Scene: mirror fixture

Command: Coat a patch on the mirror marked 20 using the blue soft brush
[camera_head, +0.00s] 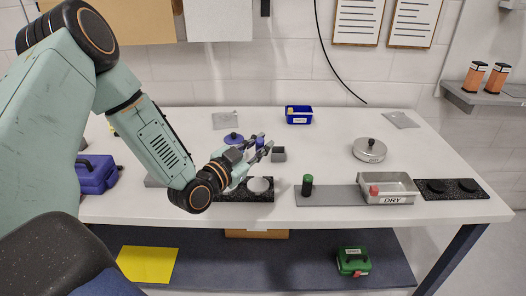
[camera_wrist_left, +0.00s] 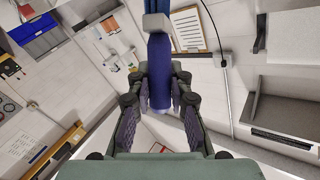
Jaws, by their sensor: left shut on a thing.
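My left gripper (camera_head: 264,150) is shut on the blue brush (camera_head: 260,141), above the middle of the table. In the left wrist view, the blue brush (camera_wrist_left: 160,70) lies between the fingers of the left gripper (camera_wrist_left: 160,95), with a grey collar and blue strands at the top edge. A round silvery mirror (camera_head: 259,185) lies on a black speckled mat (camera_head: 236,197) just below and in front of the gripper, apart from the brush. No number 20 is readable. The gripper and forearm hide part of the mat. My right gripper is not in view.
A grey cup (camera_head: 278,154), a purple lidded pot (camera_head: 233,139) and a blue bin (camera_head: 299,118) stand nearby.

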